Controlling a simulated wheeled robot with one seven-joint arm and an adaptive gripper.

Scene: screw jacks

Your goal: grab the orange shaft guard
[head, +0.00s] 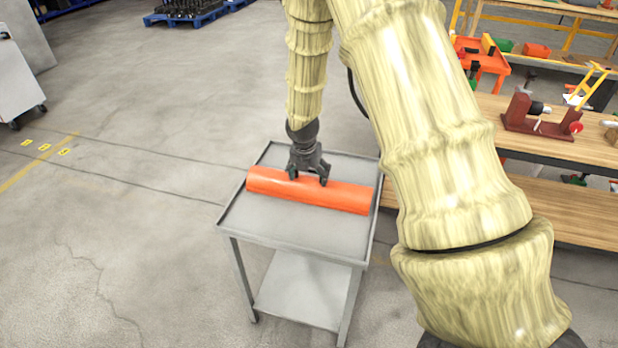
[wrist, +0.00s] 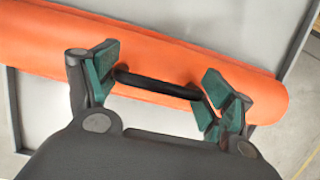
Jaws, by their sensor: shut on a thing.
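The orange shaft guard (head: 345,196) is a long half-round cover lying across the top of a grey metal cart (head: 262,216). It also shows in the wrist view (wrist: 45,42), running from upper left to lower right. A black bar handle (wrist: 160,86) is on its surface. My gripper (head: 308,179) reaches down onto the middle of the guard. In the wrist view, the green-padded fingers of my gripper (wrist: 160,82) stand at the two ends of the handle, shut on it. The guard appears to rest on the cart top, and its underside is hidden.
The cart has a raised rim and a lower shelf (head: 300,290). A wooden workbench (head: 550,135) with a dark red machine (head: 540,118) stands to the right. An orange tool cart (head: 482,58) is behind it. Open floor lies to the left.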

